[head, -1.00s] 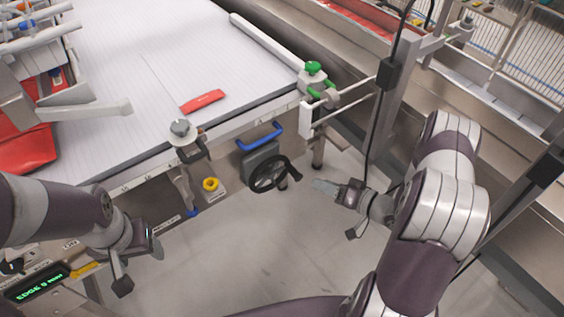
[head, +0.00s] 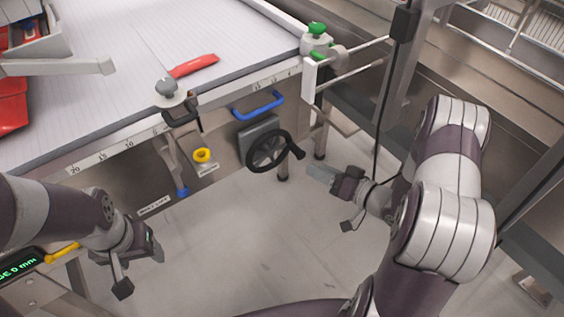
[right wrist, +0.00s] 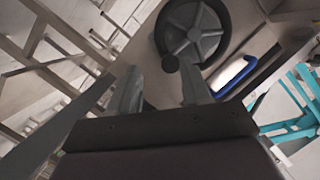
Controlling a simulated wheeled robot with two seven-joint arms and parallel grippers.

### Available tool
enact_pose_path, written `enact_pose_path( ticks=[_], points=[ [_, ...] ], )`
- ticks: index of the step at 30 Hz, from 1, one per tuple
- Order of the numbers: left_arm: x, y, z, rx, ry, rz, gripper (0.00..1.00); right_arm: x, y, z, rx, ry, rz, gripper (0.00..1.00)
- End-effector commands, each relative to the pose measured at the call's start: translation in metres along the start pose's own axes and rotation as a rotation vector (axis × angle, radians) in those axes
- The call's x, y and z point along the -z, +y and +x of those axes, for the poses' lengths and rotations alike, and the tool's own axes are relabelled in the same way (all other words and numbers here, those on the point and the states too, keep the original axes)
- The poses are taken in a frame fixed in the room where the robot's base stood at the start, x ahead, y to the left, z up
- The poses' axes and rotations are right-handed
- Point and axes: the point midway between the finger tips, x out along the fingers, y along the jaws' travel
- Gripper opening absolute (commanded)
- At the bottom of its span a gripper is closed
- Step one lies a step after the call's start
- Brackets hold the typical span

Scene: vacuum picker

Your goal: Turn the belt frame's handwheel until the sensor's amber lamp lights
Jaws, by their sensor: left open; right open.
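The black handwheel (head: 269,151) with its side knob stands on a grey plate at the front of the belt frame (head: 230,107). It also shows in the right wrist view (right wrist: 192,32), beyond the fingers. My right gripper (head: 316,175) is open and empty, just right of and a little below the wheel in the head view, apart from it as far as I can tell. In the wrist view its two fingers (right wrist: 158,92) stand apart, with the wheel's knob between them in the picture. My left gripper (head: 152,245) is open at the lower left, away from the wheel. I cannot make out the sensor's amber lamp.
A blue handle (head: 258,106) is above the wheel. A green-knobbed bracket (head: 317,40) stands at the table corner. A display (head: 20,267) glows green at lower left. The floor below is clear.

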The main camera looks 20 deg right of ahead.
Motion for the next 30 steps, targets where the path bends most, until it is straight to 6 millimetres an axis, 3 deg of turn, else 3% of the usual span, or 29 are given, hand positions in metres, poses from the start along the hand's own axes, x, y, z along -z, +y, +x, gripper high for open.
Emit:
enact_pose_path(
  ticks=[1,4,7,12,24,30],
  points=[
    [-0.006,0.0,0.051,0.0,0.001,0.0,0.65,-0.028,0.013,0.006,-0.004,0.046,-0.07,0.48],
    [-0.009,0.0,0.077,0.0,0.001,0.0,0.65,-0.03,-0.002,-0.002,-0.053,0.167,-0.277,0.48],
    [-0.007,0.0,0.061,0.0,0.002,0.0,0.65,-0.012,-0.019,-0.016,-0.123,0.236,-0.437,0.48],
    [-0.006,0.0,0.061,0.0,0.003,0.0,0.65,-0.005,-0.019,-0.013,-0.15,0.263,-0.573,0.48],
    [-0.009,0.0,0.081,0.0,0.002,0.0,0.65,0.017,-0.012,0.069,-0.146,0.262,-0.575,0.48],
    [-0.009,0.0,0.087,0.0,0.002,0.0,0.65,0.026,-0.011,0.095,-0.148,0.261,-0.572,0.48]
  ],
)
